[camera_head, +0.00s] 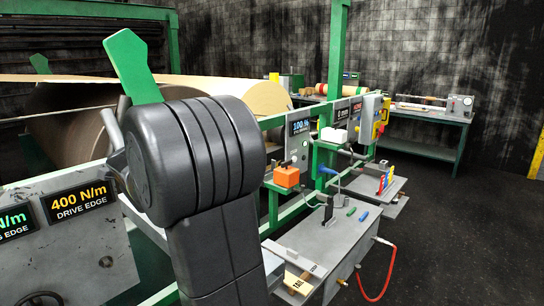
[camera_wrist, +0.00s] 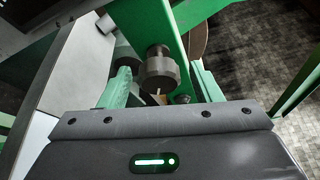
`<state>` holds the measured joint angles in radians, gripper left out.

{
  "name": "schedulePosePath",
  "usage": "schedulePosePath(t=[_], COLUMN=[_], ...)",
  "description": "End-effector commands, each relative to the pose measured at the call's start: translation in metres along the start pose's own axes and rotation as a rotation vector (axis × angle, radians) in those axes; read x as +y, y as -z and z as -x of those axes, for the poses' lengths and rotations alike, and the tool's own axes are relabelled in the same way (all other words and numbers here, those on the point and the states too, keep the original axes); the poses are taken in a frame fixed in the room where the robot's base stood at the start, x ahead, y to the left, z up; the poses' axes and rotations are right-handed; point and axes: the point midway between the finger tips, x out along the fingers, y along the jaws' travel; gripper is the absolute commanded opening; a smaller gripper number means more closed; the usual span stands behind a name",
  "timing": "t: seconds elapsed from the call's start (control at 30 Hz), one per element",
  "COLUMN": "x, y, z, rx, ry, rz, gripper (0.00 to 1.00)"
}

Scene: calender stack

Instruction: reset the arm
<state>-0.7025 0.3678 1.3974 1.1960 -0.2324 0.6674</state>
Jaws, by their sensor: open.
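My arm's thick dark grey joint and link fill the middle of the head view, in front of the machine. My gripper (camera_wrist: 165,82) shows in the wrist view, with its dark body and lit green indicator along the bottom. Its two green fingers stand apart, one at left and one at right, so it is open. A dark round knob (camera_wrist: 158,72) on a green machine frame (camera_wrist: 155,25) shows between the fingers. No object is seen held. In the head view the gripper is not clearly made out, being largely hidden by my arm.
A large brown roll (camera_head: 75,120) and a tan roll (camera_head: 255,95) lie behind my arm. A panel reading 400 N/m (camera_head: 80,200) is at left. A grey bench (camera_head: 335,250) with small tools and an orange box (camera_head: 286,177) stand at right. The dark floor (camera_head: 460,220) is open.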

Motion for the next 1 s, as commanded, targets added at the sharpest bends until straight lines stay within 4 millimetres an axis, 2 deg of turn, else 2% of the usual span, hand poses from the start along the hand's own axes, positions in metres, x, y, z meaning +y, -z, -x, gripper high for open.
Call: schedulePosePath(t=[0.03,1.0], x=[0.0055,0.0048], y=[0.0008,0.0014], z=[-0.0005,-0.0003], rx=[-0.002,0.000], ry=[0.013,0.256], rz=[0.030,0.619], gripper=[0.58,0.58])
